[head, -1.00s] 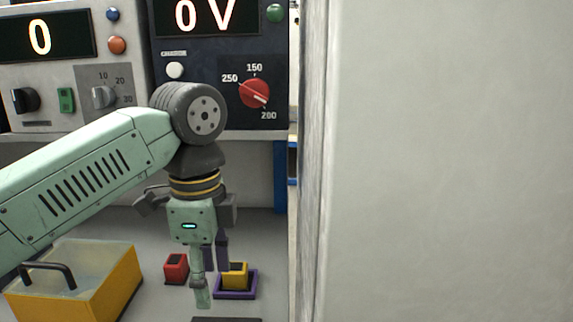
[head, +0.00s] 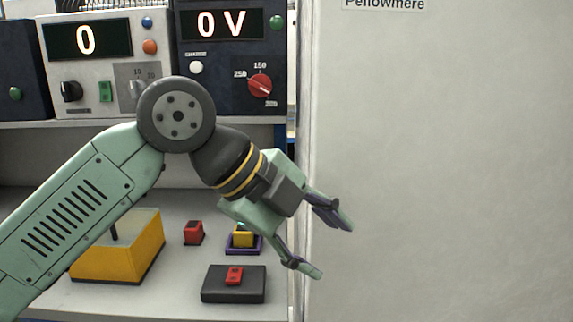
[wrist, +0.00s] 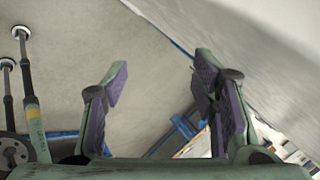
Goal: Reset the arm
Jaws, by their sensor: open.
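My gripper (head: 331,248) is open and empty in the head view. It is tilted down to the right, raised in front of the pale wall panel at the right of the bench. In the wrist view my gripper (wrist: 162,100) shows its purple-padded fingers spread wide with nothing between them. A yellow block (head: 243,239) sits in a purple tray (head: 258,250) on the bench, left of my gripper. A red block (head: 193,233) stands to its left. A black box (head: 220,294) with a small red piece (head: 234,276) on top lies in front.
A yellow bin (head: 130,262) stands at the left of the bench, partly behind my arm. Above are a grey unit (head: 97,75) reading 0 and a dark unit (head: 220,75) reading 0 V. The pale panel (head: 440,180) fills the right side.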

